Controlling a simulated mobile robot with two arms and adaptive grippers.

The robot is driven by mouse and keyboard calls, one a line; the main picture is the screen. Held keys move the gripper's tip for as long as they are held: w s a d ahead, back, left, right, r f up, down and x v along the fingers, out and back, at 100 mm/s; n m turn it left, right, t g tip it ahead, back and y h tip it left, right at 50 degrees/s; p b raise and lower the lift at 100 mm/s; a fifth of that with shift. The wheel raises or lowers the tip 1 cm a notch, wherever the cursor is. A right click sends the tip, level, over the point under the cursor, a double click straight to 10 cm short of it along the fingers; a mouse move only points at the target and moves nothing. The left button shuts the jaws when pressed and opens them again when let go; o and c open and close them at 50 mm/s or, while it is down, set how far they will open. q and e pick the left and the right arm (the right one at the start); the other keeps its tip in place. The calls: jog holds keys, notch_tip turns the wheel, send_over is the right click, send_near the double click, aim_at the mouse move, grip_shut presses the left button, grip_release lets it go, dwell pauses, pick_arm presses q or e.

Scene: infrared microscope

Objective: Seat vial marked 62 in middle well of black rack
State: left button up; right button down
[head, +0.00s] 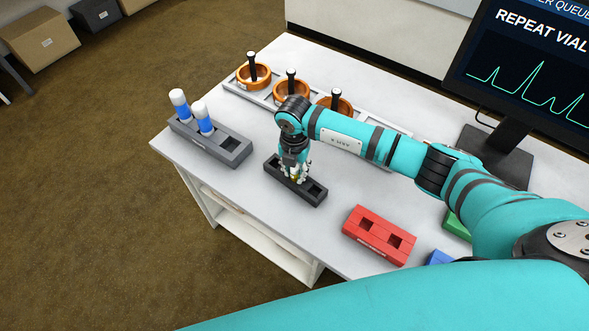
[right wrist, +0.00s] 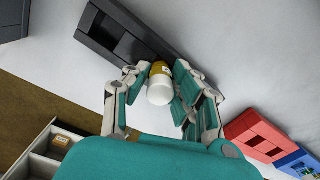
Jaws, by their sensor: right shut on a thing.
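The black rack (head: 314,197) lies near the middle of the table. An end well shows on each side of my right gripper, which hides its middle. The rack also shows in the right wrist view (right wrist: 120,36). My right gripper (head: 295,178) points down over the rack's middle. It is shut on a vial (right wrist: 160,84) with a white cap and an amber-yellow body. The vial's lower end is hidden, so I cannot tell whether it is inside the middle well or just above it. No number on it is readable. My left gripper is out of view.
A grey rack (head: 232,152) with two blue, white-capped vials (head: 203,118) stands left. A red rack (head: 374,239) lies right, with a blue block (head: 439,258) and a green one (head: 457,224) beyond. Orange bowls (head: 253,76) sit on a tray behind. A monitor (head: 530,80) stands back right.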

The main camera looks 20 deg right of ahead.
jog(key=shift+f, duration=0.1)
dwell(0.3)
jog(key=c, duration=1)
grip_release()
jog(key=shift+o, duration=0.3)
jog(key=o, duration=0.3)
jog(key=shift+r+p, duration=2.25)
jog(key=shift+r, duration=0.8)
